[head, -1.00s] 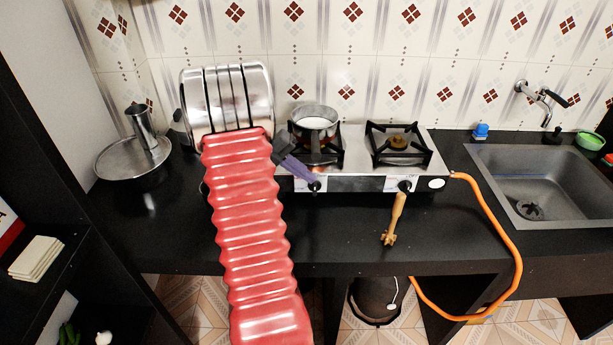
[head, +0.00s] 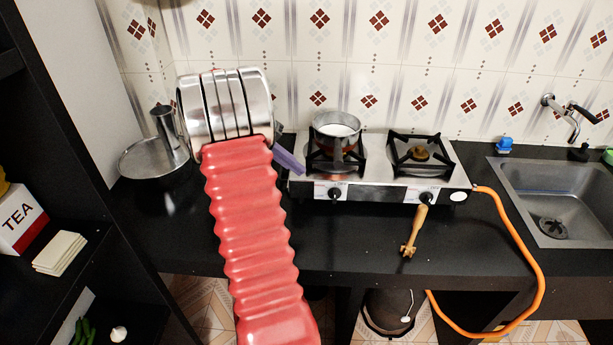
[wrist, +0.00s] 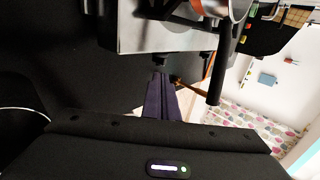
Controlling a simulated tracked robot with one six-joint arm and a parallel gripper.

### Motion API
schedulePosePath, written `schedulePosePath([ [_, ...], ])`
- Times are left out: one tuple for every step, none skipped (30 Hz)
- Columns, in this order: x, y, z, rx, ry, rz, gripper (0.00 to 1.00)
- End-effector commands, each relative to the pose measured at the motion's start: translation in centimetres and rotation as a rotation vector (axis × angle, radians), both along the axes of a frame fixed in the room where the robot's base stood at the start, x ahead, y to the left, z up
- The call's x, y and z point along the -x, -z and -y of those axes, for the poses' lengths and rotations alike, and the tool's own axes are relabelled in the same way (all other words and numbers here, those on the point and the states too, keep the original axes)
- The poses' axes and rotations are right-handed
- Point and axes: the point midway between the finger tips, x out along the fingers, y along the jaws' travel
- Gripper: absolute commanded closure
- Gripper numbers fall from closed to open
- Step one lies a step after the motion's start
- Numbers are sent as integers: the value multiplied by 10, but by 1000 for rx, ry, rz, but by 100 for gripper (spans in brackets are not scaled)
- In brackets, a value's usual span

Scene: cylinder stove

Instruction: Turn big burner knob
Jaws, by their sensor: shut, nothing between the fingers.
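The two-burner stove (head: 310,181) stands on the black counter, with one knob under each burner. The left knob (head: 334,194) is on the front panel below the burner with the pot. The right knob (head: 427,198) is below the bare burner. I cannot tell surely which is the big burner. My gripper (head: 299,168) shows as purple fingers at the stove's left end, up and left of the left knob and apart from it. In the wrist view the shut, empty fingers (wrist: 162,76) point toward the stove front (wrist: 165,38), with a dark knob (wrist: 161,62) just beyond the tips.
A metal pot (head: 338,125) sits on the left burner. A wooden tool (head: 413,232) lies at the stove front below the right knob. An orange hose (head: 536,265) runs from the stove's right end. A sink (head: 560,205) is at right, a round pan (head: 140,160) at left.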

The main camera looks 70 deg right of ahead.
Motion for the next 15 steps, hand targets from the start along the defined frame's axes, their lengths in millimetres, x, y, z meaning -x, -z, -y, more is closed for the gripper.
schedulePosePath([
  [-6,-6,-1,2,-2,2,100],
  [-8,-9,-2,2,-1,2,100],
  [-10,-12,-3,1,-1,0,100],
  [-12,-14,-3,1,-1,0,100],
  [-13,-15,-4,1,-1,0,100],
  [-15,-17,-4,1,-1,1,100],
  [-16,-18,-5,1,-1,0,100],
  [-16,-19,-5,1,-1,0,100],
  [-17,-19,-5,1,-1,0,100],
  [-17,-20,-5,1,-1,0,100],
  [-17,-20,-5,0,0,0,100],
  [-17,-19,-5,0,0,0,100],
  [-17,-19,-5,0,0,0,100],
  [-17,-19,-5,0,0,0,100],
  [-17,-19,-5,0,0,0,100],
])
